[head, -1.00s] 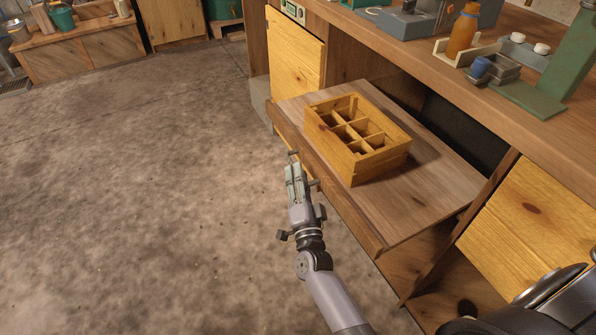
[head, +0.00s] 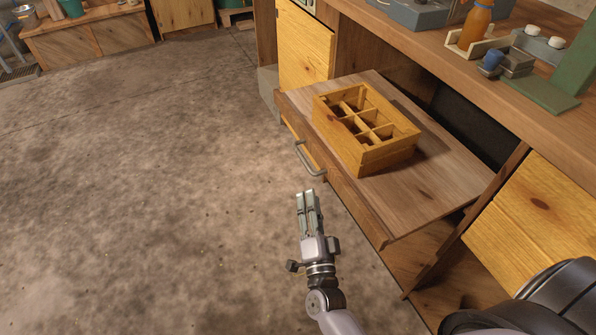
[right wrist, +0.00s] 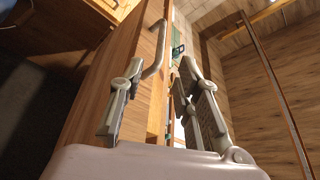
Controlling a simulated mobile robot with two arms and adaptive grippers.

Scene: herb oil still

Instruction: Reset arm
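My right gripper (head: 306,194) is in the middle of the head view, over the floor in front of the pulled-out drawer (head: 440,195). In the right wrist view its two fingers stand apart with nothing between them, so it is open and empty. The drawer's grey bar handle (head: 309,161) is just beyond the fingertips, apart from them in the head view. The handle also shows in the right wrist view (right wrist: 158,50). A yellow wooden crate with several compartments (head: 345,143) sits on the drawer's top. My left gripper is not in view.
A yellow cabinet door (head: 304,45) is beyond the drawer. Open concrete floor (head: 140,190) lies left.

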